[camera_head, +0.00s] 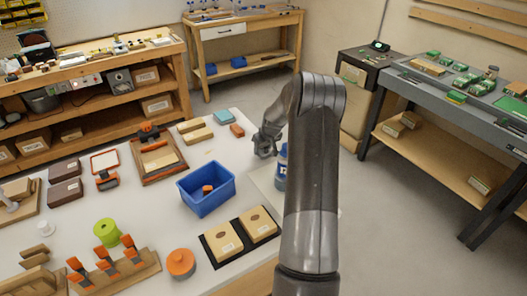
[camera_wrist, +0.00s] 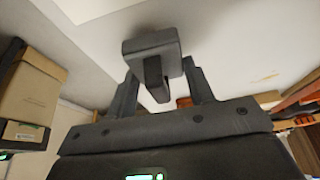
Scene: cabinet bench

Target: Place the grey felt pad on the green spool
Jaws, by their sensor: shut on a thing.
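The green spool (camera_head: 107,232) stands at the left front of the white table, behind the orange-clamp rack. My gripper (camera_head: 265,143) is over the far right part of the table, well away from the spool. In the wrist view, my gripper is shut on a dark grey block-like thing with a narrower part under it, which I take to be the grey felt pad (camera_wrist: 150,44). The head view is too small to show the pad clearly, and the arm hides part of that area.
A blue bin (camera_head: 207,190) with an orange thing inside stands mid-table. A blue bottle (camera_head: 281,168) is beside my arm. An orange round knob (camera_head: 181,263) and the clamp rack (camera_head: 115,270) are near the spool. Two tan boxes sit on a black mat (camera_head: 241,242).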

